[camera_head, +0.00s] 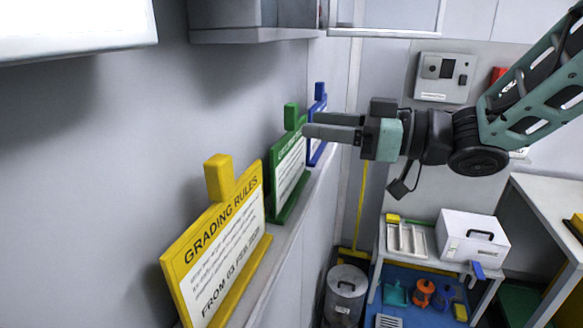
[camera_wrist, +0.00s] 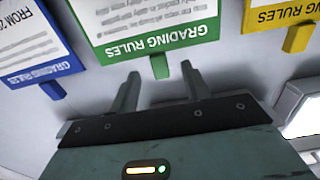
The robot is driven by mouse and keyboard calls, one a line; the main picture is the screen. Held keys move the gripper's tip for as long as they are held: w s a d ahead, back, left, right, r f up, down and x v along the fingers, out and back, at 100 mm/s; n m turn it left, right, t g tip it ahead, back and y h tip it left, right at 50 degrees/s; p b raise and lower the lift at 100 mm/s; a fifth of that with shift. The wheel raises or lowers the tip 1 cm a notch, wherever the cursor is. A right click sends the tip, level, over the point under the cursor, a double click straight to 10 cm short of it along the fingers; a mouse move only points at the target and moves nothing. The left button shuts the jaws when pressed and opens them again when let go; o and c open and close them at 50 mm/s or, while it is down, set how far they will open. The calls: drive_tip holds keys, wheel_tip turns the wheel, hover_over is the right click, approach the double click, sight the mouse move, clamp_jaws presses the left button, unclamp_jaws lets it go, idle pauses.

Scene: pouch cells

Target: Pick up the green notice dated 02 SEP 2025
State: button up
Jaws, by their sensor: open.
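The green notice (camera_head: 289,172) stands upright on a narrow ledge along the left wall, between a yellow and a blue one. It has a green grip tab (camera_head: 291,117) on top. In the wrist view the green notice (camera_wrist: 150,42) appears upside down, headed GRADING RULES, with its tab (camera_wrist: 160,67) between the fingertips in the picture. Its date is out of frame there and not legible in the head view. My gripper (camera_head: 308,125) is open and empty, level with the tab and pointing at the wall; contact cannot be told. It also shows in the wrist view (camera_wrist: 160,76).
The yellow notice (camera_head: 215,255), reading FROM 03 FEB 2025, stands nearer. The blue notice (camera_head: 317,130) stands just beyond the green one. A wall shelf (camera_head: 245,35) hangs above. A low table with a white box (camera_head: 472,238) and a bin (camera_head: 345,290) stand right, below.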

sight(297, 119)
drive_tip(key=p+x, duration=0.1)
drive_tip(key=x, duration=0.2)
drive_tip(key=p+x, duration=0.1)
drive_tip(key=shift+w+a+r+p, duration=0.15)
drive_tip(key=shift+a+r+p, duration=0.15)
drive_tip(key=shift+p, duration=0.05)
drive_tip(key=shift+w+a+f, duration=0.1)
drive_tip(key=shift+w+a, duration=0.1)
drive_tip(key=shift+a, duration=0.25)
clamp_jaws()
